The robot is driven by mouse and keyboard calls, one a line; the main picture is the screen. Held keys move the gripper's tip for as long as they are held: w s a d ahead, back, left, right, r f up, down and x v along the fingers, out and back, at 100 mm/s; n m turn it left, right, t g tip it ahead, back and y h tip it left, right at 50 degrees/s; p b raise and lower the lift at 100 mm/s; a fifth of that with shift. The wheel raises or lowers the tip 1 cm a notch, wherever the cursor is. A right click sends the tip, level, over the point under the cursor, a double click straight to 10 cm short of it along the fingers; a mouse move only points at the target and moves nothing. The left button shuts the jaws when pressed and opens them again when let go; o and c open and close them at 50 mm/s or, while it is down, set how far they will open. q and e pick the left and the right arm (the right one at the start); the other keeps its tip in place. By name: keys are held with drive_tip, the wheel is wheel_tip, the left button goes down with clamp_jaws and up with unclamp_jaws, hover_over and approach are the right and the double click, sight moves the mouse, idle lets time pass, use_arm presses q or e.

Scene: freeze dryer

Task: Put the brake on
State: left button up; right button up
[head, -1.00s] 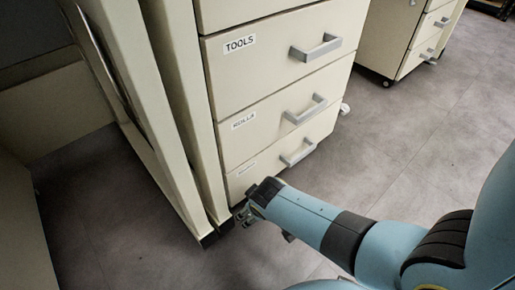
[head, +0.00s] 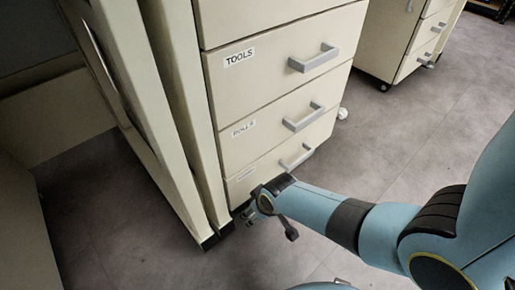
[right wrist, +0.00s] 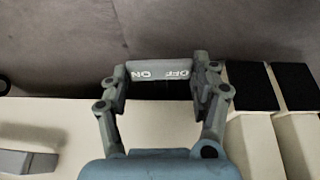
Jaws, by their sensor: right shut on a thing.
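The brake tab (right wrist: 158,70) is a grey bar with ON and OFF lettering, seen upside down in the right wrist view. It lies between the fingertips of my right gripper (right wrist: 160,77), which is shut on it. In the head view my right gripper (head: 249,212) is low at the front bottom corner of the drawer cabinet (head: 270,95), just under the lowest drawer. The tab cannot be made out there. My left gripper is not in view.
The cabinet has grey handles and labels, one reading TOOLS (head: 240,57). Cream panels (head: 165,130) stand close on its left. A second cabinet on casters (head: 390,45) stands at the back right.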

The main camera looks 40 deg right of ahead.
drive_tip(key=shift+s+d+y, duration=0.1)
drive_tip(key=shift+d+y, duration=0.05)
drive_tip(key=shift+y, duration=0.35)
drive_tip(key=shift+d+f+y, duration=0.1)
drive_tip(key=shift+f+y, duration=0.05)
drive_tip(key=shift+y, duration=0.15)
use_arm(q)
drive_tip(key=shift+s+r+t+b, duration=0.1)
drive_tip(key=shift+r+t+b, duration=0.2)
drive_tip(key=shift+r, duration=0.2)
use_arm(e)
drive_tip(key=shift+m+y, duration=0.3)
drive_tip(key=shift+y, duration=0.2)
drive_tip(key=o, duration=1.2)
drive_tip(key=v, duration=1.2)
